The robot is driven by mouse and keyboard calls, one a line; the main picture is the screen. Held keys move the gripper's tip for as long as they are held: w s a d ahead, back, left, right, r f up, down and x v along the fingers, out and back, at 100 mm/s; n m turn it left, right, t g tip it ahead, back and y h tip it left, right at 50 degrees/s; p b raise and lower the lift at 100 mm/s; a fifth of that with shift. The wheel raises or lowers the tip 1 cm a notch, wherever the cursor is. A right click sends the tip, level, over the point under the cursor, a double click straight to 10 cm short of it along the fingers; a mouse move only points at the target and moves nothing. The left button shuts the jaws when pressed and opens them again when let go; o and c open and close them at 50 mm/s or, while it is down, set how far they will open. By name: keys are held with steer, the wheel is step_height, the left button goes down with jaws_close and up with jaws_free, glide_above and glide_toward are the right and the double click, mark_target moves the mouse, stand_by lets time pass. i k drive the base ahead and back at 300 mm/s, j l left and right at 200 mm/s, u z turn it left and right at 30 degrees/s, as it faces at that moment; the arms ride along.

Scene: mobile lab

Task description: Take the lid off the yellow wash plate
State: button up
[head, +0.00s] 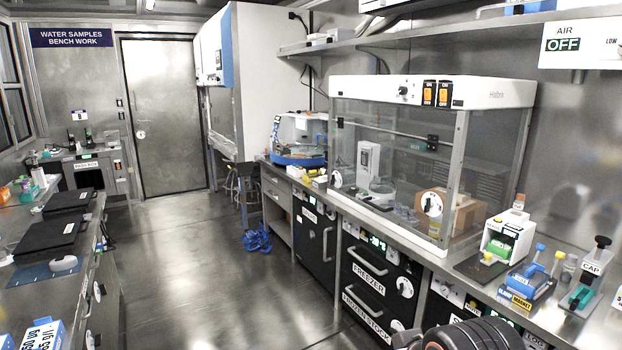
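I cannot make out a yellow wash plate or its lid for certain. Small yellow items lie on the right bench beside the blue-based device (298,158), too small to identify. Another small yellow piece (488,258) is in front of the white and green box (509,238). A dark rounded part, probably of my arm, shows at the bottom edge right of the middle. No gripper fingers show, so my gripper is out of view.
A clear-walled hood (400,150) stands on the right bench (400,236), above freezer drawers (368,285). The left bench holds black panels (47,235). The floor (195,270) between is mostly clear.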

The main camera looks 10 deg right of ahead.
mark_target(314, 173)
steer(key=u, duration=0.2)
steer(key=i+u, duration=0.1)
steer(key=i, duration=1.1)
steer(key=i+u, duration=0.1)
steer(key=i, duration=1.05)
steer(key=i+l+u, duration=0.15)
steer(key=i, duration=1.05)
